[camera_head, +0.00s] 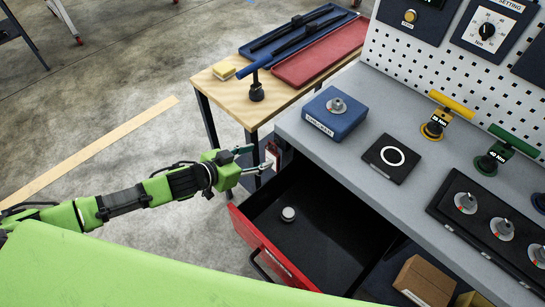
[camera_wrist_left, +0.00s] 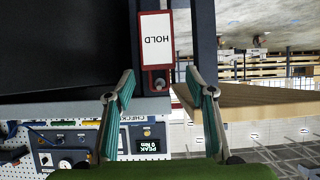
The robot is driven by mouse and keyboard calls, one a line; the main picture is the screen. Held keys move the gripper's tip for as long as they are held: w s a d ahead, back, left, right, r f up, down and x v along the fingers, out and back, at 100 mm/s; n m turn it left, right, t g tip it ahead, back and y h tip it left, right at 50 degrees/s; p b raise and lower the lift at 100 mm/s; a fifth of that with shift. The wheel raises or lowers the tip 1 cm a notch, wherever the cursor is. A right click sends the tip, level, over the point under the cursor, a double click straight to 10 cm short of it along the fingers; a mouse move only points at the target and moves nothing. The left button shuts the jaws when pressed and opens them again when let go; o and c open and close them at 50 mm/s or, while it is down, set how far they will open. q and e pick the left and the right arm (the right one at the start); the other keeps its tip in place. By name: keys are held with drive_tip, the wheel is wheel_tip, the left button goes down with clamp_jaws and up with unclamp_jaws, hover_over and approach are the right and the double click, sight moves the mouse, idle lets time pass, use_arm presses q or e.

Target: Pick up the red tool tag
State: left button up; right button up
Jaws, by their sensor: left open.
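The red tool tag (camera_head: 271,155) hangs at the left side of the grey workbench, near the open drawer's corner. In the left wrist view the tag (camera_wrist_left: 157,40) has a red border and a white face reading HOLD, seen upside down, with a small hole at its end. My left gripper (camera_head: 254,159) is open and points at the tag. In the left wrist view its two green-padded fingers (camera_wrist_left: 160,80) are spread, with the tag ahead between their directions; nothing is held. My right gripper is not in view.
The red-fronted drawer (camera_head: 244,236) is open, with a round silver-topped piece (camera_head: 288,214) inside. A wooden table (camera_head: 226,92) stands behind the gripper. The grey bench top (camera_head: 350,125) carries a blue block (camera_head: 333,114) and several tools. Open floor lies left.

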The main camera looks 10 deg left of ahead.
sight(271, 154)
use_arm(q)
drive_tip(key=shift+p+x, duration=0.4)
drive_tip(key=shift+x, duration=2.75)
drive_tip(key=shift+s+d+f, duration=0.1)
drive_tip(key=shift+s+f, duration=0.05)
drive_tip(key=shift+s, duration=0.05)
drive_tip(key=c, duration=0.9)
